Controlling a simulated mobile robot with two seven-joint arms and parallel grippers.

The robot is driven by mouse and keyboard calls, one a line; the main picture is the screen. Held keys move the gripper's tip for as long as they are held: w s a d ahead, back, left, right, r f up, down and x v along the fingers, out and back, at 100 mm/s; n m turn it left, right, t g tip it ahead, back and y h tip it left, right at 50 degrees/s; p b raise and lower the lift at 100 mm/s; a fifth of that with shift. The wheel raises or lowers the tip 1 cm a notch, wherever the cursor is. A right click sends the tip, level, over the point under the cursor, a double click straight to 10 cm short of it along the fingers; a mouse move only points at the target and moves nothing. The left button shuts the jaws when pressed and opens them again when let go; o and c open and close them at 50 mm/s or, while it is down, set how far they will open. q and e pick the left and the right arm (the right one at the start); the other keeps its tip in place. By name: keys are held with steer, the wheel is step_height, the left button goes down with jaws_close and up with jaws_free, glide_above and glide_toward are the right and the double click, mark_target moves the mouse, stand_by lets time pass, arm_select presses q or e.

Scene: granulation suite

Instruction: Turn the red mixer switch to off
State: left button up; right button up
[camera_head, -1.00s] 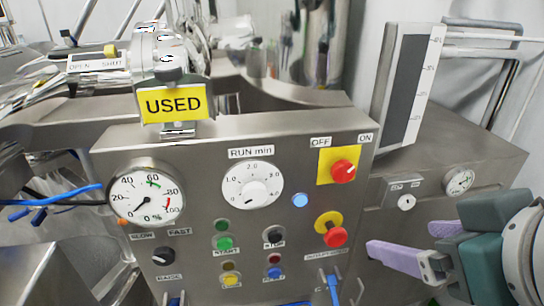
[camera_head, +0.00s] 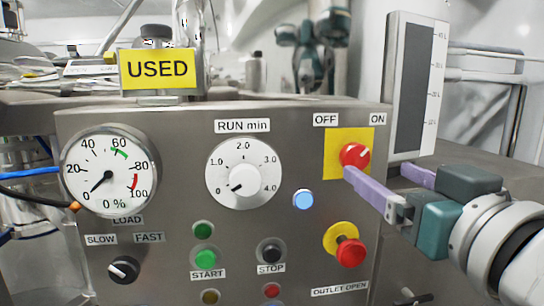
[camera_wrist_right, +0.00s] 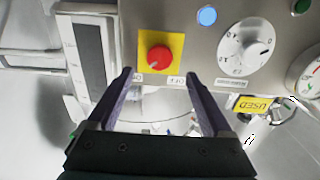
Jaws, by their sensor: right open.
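The red mixer switch (camera_head: 354,155) is a round knob on a yellow plate (camera_head: 334,170) at the panel's upper right, between the OFF label (camera_head: 325,120) and the ON label (camera_head: 378,119). Its white mark points up and right, toward ON. My right gripper (camera_head: 378,172) is open and empty, and one finger overlaps the plate's lower right in the head view. In the right wrist view, which is upside down, the switch (camera_wrist_right: 159,57) shows between and just beyond the two fingertips (camera_wrist_right: 159,77). I see no contact there. My left gripper is out of view.
A yellow-collared red button (camera_head: 350,252) sits just below the switch, and a blue lamp (camera_head: 303,199) to its left. The RUN min dial (camera_head: 243,174), a round gauge (camera_head: 108,172) and a yellow USED sign (camera_head: 157,69) are farther left. A level scale (camera_head: 414,85) stands at right.

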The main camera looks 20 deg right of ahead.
mark_target(357, 158)
steer(key=p+x, duration=0.1)
steer(key=x, duration=0.5)
steer(key=shift+d, duration=0.1)
jaws_close()
stand_by(0.6)
